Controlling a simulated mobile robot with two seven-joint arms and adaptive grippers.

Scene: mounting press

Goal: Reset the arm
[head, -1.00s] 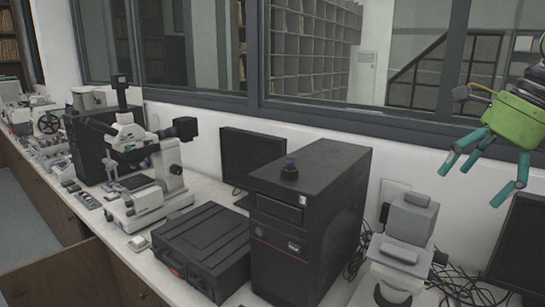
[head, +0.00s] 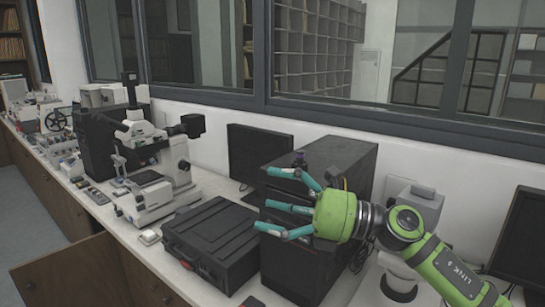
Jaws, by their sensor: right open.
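My right gripper (head: 290,204) is green with teal fingers. It reaches in from the lower right of the head view, with its fingers spread open and pointing left. Nothing shows between the fingers. It hangs in front of the black computer tower (head: 328,158) and hides part of its front. My left gripper is not in view.
A black case (head: 212,240) lies on the white bench left of the tower. A microscope (head: 152,165) stands farther left. A dark monitor (head: 258,150) is behind the tower. A grey-white instrument (head: 400,290) stands right of it, partly hidden by my arm.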

